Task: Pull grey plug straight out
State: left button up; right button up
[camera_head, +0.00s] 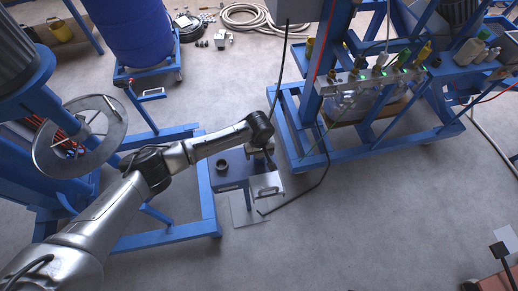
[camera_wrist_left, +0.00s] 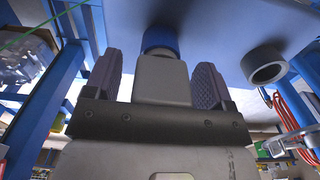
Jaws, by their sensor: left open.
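The grey plug (camera_wrist_left: 163,80) shows in the left wrist view as a light grey block, with a blue round collar (camera_wrist_left: 158,41) at its far end against a blue-grey surface. My left gripper (camera_wrist_left: 157,66) is open, with one dark ridged finger on each side of the plug. A gap shows at the left finger; whether the right finger touches is hard to tell. In the head view my left gripper (camera_head: 268,158) is small, beside the small blue stand (camera_head: 231,180), and the plug cannot be made out. My right gripper is not in view.
An open grey ring-shaped fitting (camera_wrist_left: 267,64) sits right of the plug, and a dark ring (camera_head: 222,167) shows on the stand. A black cable (camera_head: 312,188) hangs to the right. A blue frame (camera_head: 285,140) stands behind. The floor in front is clear.

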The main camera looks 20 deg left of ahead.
pick_arm(q)
jog(key=shift+c, duration=0.3)
jog(key=c, duration=0.9)
jog(key=o, duration=0.4)
jog(key=shift+c, duration=0.2)
jog(key=c, duration=0.5)
jog(key=shift+c, duration=0.2)
